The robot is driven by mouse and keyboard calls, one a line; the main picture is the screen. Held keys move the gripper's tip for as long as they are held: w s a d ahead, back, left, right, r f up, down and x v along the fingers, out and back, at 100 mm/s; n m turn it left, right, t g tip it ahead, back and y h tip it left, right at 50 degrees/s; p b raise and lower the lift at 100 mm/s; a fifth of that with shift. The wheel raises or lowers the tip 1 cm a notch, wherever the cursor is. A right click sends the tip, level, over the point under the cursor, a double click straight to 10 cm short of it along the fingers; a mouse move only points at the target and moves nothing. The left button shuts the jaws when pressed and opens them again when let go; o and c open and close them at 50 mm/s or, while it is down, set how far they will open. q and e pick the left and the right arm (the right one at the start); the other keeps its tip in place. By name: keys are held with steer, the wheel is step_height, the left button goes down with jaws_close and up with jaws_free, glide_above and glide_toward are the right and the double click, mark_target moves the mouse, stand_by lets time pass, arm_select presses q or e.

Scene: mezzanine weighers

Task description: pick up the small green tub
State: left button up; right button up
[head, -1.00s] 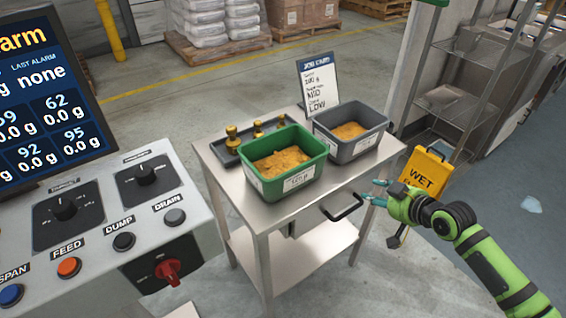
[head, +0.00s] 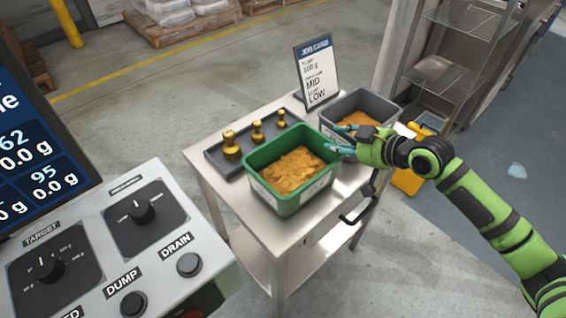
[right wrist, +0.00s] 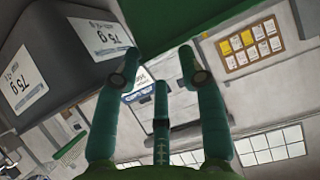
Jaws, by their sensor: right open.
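The small green tub (head: 263,190) stands upright on the steel cart, filled with orange-brown crumbs. My right gripper (head: 340,140) is open, with its fingertips at the right side of the tub's rim in the head view. Whether they touch the rim I cannot tell. In the right wrist view the open fingers (right wrist: 160,68) point up toward a green surface (right wrist: 205,22), which looks like the tub's side. My left gripper is in no view.
A grey tub (head: 378,101) with similar crumbs stands close behind my right gripper; its labelled wall (right wrist: 65,70) fills the left of the wrist view. Brass weights (head: 257,131) sit on a dark tray (head: 214,157). A job card (head: 317,72) stands behind. A control panel (head: 165,230) is at left.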

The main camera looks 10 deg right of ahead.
mark_target(323, 140)
steer(key=shift+w+a+f, duration=0.15)
steer(key=shift+w+a, duration=0.15)
steer(key=shift+w, duration=0.05)
steer(key=shift+p+x, duration=0.7)
steer(key=shift+x, duration=0.35)
steer(key=x, duration=0.2)
steer(key=shift+w+f, duration=0.2)
steer(key=shift+f, duration=0.05)
steer(key=shift+w+a+f, duration=0.2)
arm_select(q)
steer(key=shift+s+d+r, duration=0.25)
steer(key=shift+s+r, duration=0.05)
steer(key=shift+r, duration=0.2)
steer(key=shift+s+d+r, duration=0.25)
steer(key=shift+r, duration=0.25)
arm_select(e)
jaws_close()
